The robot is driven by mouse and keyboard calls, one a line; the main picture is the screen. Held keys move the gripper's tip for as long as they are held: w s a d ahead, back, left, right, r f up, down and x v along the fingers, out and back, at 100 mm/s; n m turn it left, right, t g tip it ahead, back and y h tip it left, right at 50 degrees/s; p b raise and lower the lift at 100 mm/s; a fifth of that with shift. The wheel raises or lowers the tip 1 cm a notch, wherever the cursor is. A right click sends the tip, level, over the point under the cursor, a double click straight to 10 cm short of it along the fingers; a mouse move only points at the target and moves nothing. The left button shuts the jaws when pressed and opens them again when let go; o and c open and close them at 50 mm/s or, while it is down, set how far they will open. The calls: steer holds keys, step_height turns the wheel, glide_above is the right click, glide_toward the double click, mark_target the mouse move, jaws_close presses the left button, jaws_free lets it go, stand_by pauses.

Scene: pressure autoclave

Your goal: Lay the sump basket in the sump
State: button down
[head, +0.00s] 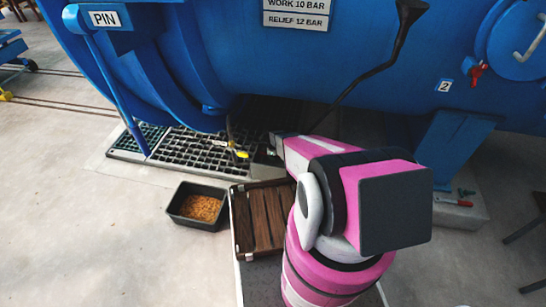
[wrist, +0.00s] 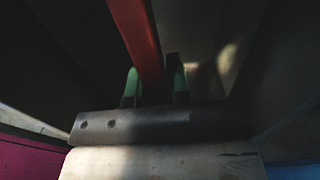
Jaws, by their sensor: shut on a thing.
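My gripper (wrist: 154,85) shows in the wrist view with its two green-padded fingers closed on a red bar (wrist: 137,38). The bar runs up and left from between the fingers into the dark; whether it is the sump basket's handle I cannot tell. The rest of whatever it belongs to is hidden in shadow. In the head view my arm reaches under the blue vessel (head: 330,65), and its end is lost in the dark beside the floor grating (head: 190,148). The sump opening and the basket cannot be made out clearly there.
A black tray of orange-brown grains (head: 202,207) and a brown slatted wooden crate (head: 258,222) stand in front of the grating. A blue support leg (head: 448,155) stands right.

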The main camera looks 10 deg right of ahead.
steer(key=shift+f, duration=0.1)
steer(key=c, duration=1)
jaws_free()
step_height(320, 180, up, 11)
steer(key=shift+f, duration=0.1)
steer(key=s+r+n, duration=0.7)
steer(key=s+r, duration=0.1)
steer(key=r, duration=0.3)
steer(key=s+r+n, duration=0.8)
steer(key=r, duration=0.3)
steer(key=s+r+n, duration=0.7)
steer(key=s+r, duration=0.1)
steer(key=r, duration=0.3)
steer(key=shift+s+r, duration=0.15)
steer(key=shift+r, duration=0.1)
